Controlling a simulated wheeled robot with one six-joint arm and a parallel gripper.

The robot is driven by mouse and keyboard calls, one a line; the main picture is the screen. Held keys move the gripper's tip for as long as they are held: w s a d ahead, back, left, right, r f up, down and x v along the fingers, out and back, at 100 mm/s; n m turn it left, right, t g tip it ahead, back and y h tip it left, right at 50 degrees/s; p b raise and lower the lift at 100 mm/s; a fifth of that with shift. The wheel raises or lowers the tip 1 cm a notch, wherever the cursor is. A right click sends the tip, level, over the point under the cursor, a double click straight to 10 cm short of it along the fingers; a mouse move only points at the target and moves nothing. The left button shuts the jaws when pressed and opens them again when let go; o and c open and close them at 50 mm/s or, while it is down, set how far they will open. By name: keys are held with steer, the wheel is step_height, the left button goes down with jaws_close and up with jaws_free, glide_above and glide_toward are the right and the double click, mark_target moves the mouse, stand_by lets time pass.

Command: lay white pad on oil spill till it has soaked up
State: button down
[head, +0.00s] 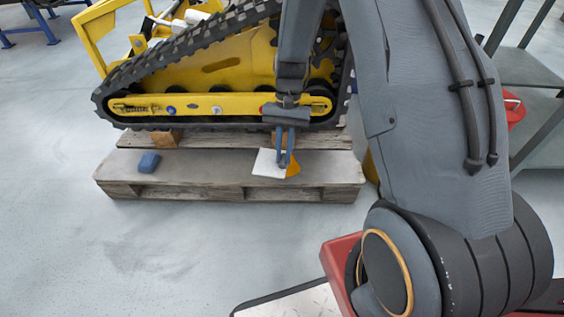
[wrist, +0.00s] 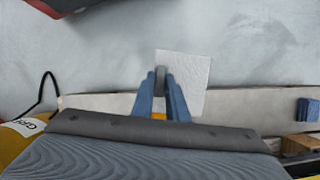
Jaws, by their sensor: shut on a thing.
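The white pad (head: 265,164) is a thin square sheet, held in my gripper (head: 284,161), whose blue fingers are shut on its edge. In the head view it shows in front of the pallet's right half. In the wrist view the pad (wrist: 188,75) reaches out past the fingertips (wrist: 160,82), over the pale floor beyond the pallet's edge. A small orange patch (head: 294,170) shows beside the fingers; I cannot tell what it belongs to. I cannot make out an oil spill in either view.
A yellow tracked carrier (head: 220,72) stands on wooden blocks on a wooden pallet (head: 200,172). A blue block (head: 149,162) lies on the pallet's left part. A grey shelf rack (head: 535,75) stands at right.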

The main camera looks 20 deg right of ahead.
steer(key=w+m, duration=0.1)
steer(key=m, duration=0.2)
steer(key=w+f+m+t+y, duration=0.1)
steer(key=m, duration=0.1)
steer(key=w+f+m+t+y, duration=0.1)
steer(key=m, duration=0.2)
steer(key=shift+w+a+m, duration=0.25)
steer(key=shift+m, duration=0.05)
steer(key=w+d+f+m+t+b, duration=0.1)
steer(key=f+m, duration=0.1)
steer(key=f, duration=0.2)
steer(key=w+d+f+m+t+b, duration=0.1)
steer(key=f+m+b, duration=0.1)
steer(key=f+m, duration=0.1)
steer(key=w+d+f+m+t+b, duration=0.1)
steer(key=f+m, duration=0.1)
steer(key=f, duration=0.2)
steer(key=shift+w+d+f+m+b, duration=0.1)
steer(key=shift+f+m+b, duration=0.2)
steer(key=shift+f+b, duration=0.1)
steer(key=shift+f, duration=0.15)
steer(key=c, duration=1.7)
jaws_free()
steer(key=shift+c, duration=0.2)
